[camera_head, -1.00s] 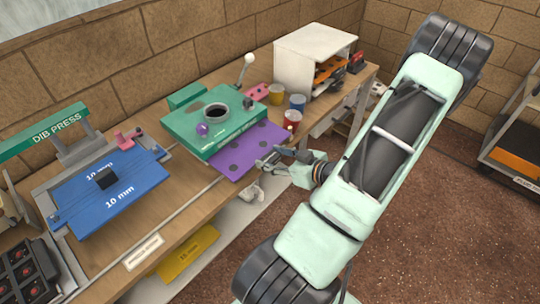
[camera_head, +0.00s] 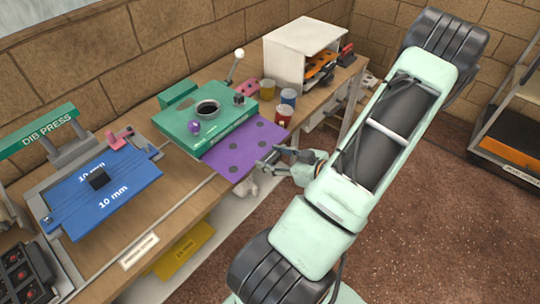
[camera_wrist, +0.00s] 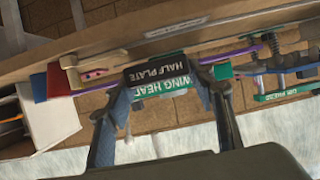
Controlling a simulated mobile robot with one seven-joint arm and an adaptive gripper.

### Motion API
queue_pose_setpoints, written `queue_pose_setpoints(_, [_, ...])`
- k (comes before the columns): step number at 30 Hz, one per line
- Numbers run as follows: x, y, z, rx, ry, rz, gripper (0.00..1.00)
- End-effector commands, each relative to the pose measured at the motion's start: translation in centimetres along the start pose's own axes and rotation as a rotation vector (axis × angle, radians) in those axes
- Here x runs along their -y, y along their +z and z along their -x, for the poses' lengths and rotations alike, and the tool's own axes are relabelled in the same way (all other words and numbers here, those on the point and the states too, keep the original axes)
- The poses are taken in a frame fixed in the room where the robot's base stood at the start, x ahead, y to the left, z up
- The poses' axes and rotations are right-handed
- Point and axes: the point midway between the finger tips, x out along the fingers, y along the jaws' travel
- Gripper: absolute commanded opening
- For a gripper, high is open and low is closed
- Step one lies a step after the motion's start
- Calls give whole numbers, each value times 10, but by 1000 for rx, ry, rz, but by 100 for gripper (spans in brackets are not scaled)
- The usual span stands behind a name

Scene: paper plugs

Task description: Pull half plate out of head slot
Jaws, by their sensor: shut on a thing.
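The half plate (camera_head: 250,148) is a flat purple plate with several dark round holes. It sticks out from the front of the green head (camera_head: 195,132), its back part hidden in the head's slot. My gripper (camera_head: 268,160) is at the plate's front edge in the head view, shut on its handle. In the wrist view, a black label reading HALF PLATE (camera_wrist: 156,73) sits between the two fingers of my gripper (camera_wrist: 166,78). The green head's WING HEAD label (camera_wrist: 176,84) shows just behind it.
A white box shelf (camera_head: 290,60) and small yellow, blue and red cans (camera_head: 284,114) stand right of the head. The blue dib press plate (camera_head: 105,190) lies to the left. A yellow plate (camera_head: 185,250) sits on the lower shelf. Floor before the bench is clear.

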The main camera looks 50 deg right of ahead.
Motion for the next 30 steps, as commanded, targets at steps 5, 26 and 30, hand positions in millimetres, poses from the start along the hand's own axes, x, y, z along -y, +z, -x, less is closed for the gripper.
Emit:
queue_pose_setpoints(5, [0,2,5,0,2,-1,19])
queue_pose_setpoints(26, [0,10,25,-1,1,-1,19])
queue_pose_setpoints(30, [0,11,28,-1,1,-1,19])
